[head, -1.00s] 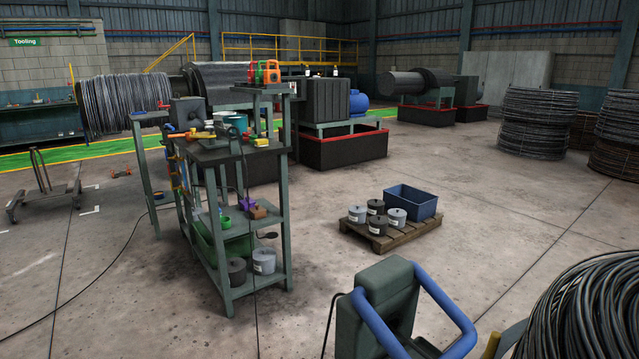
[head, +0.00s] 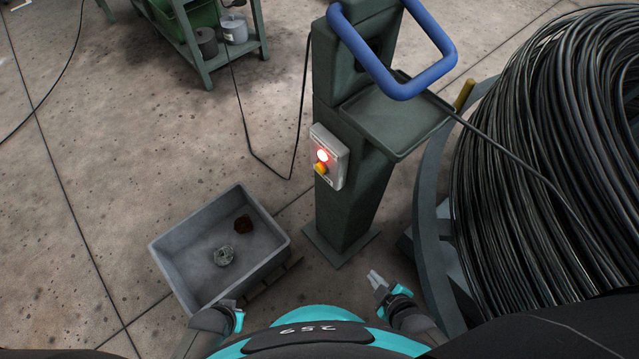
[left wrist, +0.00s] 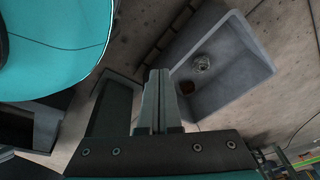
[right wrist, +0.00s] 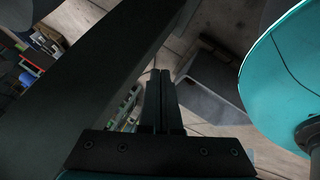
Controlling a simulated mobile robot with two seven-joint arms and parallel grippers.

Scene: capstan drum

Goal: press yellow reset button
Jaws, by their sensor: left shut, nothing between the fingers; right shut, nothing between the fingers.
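The yellow reset button (head: 320,168) sits on a small grey control box (head: 329,157), just below a glowing red-white lamp (head: 322,156). The box is fixed to the side of a dark green machine post (head: 345,205). My right gripper (head: 376,278) is shut and empty, low in the head view, below and to the right of the box and apart from it. My left gripper (head: 228,303) is low at the near edge of the grey bin; its fingers show shut and empty in the left wrist view (left wrist: 157,100). The button is not seen in either wrist view.
A grey bin (head: 165,250) with two small lumps stands on the floor at left. A large coil of dark wire (head: 560,170) stands at right. A blue bar handle (head: 400,85) and a tray (head: 395,120) jut from the post. A cable hangs beside it.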

